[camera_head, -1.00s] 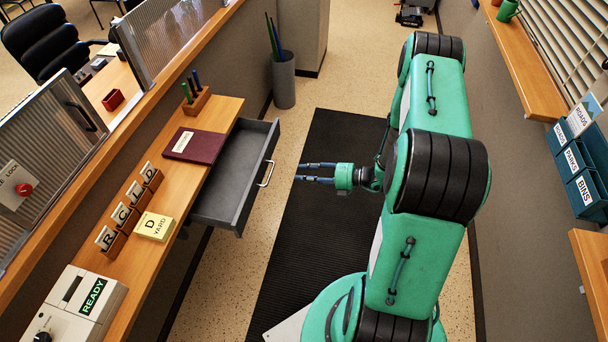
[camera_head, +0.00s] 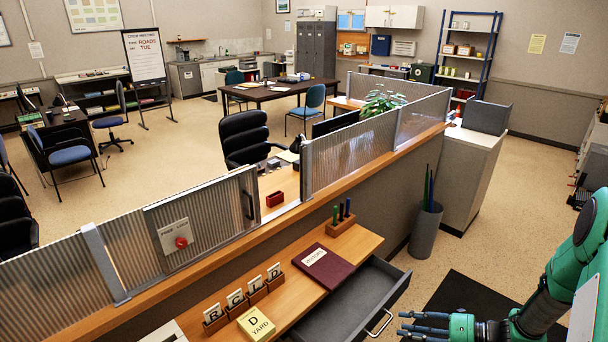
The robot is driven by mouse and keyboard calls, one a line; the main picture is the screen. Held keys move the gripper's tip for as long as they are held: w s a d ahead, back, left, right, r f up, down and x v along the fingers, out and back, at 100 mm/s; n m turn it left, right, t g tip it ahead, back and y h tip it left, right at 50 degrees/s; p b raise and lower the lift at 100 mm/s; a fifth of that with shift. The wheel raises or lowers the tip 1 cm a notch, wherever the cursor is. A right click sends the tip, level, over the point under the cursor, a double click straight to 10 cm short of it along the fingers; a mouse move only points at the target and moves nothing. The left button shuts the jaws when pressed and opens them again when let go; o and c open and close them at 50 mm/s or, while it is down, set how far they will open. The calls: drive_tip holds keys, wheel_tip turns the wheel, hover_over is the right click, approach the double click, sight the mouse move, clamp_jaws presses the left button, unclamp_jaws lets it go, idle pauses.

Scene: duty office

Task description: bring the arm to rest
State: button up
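My gripper (camera_head: 425,326) is at the bottom right of the head view, with its dark fingers pointing left. A gap shows between the fingers and nothing is seen in them. It is just right of the open grey drawer (camera_head: 345,312) and its handle (camera_head: 380,323), apart from them as far as I can tell. My green arm reaches in from the right edge. Most of the arm is out of the picture.
The wooden counter (camera_head: 340,250) holds a maroon book (camera_head: 323,266), a pen block (camera_head: 341,225), letter cards (camera_head: 236,298) and a yellow pad (camera_head: 256,323). A grey bin (camera_head: 426,230) with rolls stands beyond the drawer. A dark mat (camera_head: 470,299) covers the floor by my arm.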

drive_tip(key=s+a+r+n+g+h, duration=0.3)
drive_tip(key=s+a+r+n, duration=0.25)
drive_tip(key=r+n, duration=0.4)
drive_tip(key=s+a+r+n+g+h, duration=0.25)
drive_tip(key=s+a+r+n, duration=0.3)
drive_tip(key=r+n, duration=0.4)
drive_tip(key=s+r+n+t+h, duration=0.4)
drive_tip(key=s+r+n+h, duration=0.3)
drive_tip(key=s+r+n, duration=0.7)
drive_tip(key=r+n, duration=0.1)
drive_tip(key=n, duration=0.1)
drive_tip(key=shift+r+n+t, duration=0.3)
drive_tip(key=shift+n+t, duration=0.05)
drive_tip(key=shift+n, duration=0.05)
